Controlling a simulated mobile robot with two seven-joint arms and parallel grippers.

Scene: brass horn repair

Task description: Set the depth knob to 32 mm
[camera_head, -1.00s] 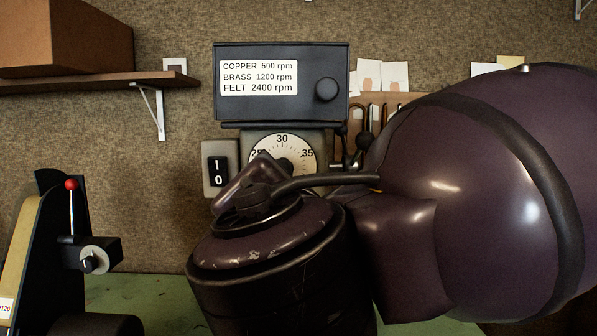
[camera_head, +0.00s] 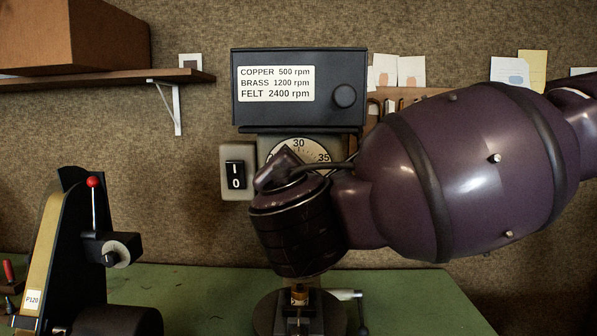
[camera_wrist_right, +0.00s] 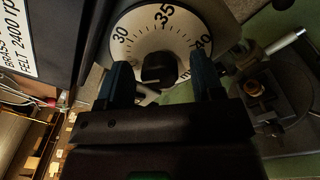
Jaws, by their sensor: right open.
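The depth dial (camera_head: 318,148) is a pale round scale on the wall unit, partly covered by my right wrist in the head view. In the right wrist view the dial face (camera_wrist_right: 133,45) shows 30, 35 and 40, with part of "mm". The dark depth knob (camera_wrist_right: 158,68) sits at its centre, and its pointer reading is too dark to tell. My right gripper (camera_wrist_right: 160,72) is open, with one finger on each side of the knob; I cannot tell whether they touch it. In the head view the gripper and knob are hidden behind my wrist. My left gripper is out of view.
A black speed panel (camera_head: 273,115) with its own knob (camera_head: 344,96) is above the dial. A 1/0 switch (camera_head: 236,175) is to its left. A belt sander (camera_head: 75,240) stands on the green bench (camera_head: 205,290) at left. A small vise (camera_head: 300,312) is below my wrist.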

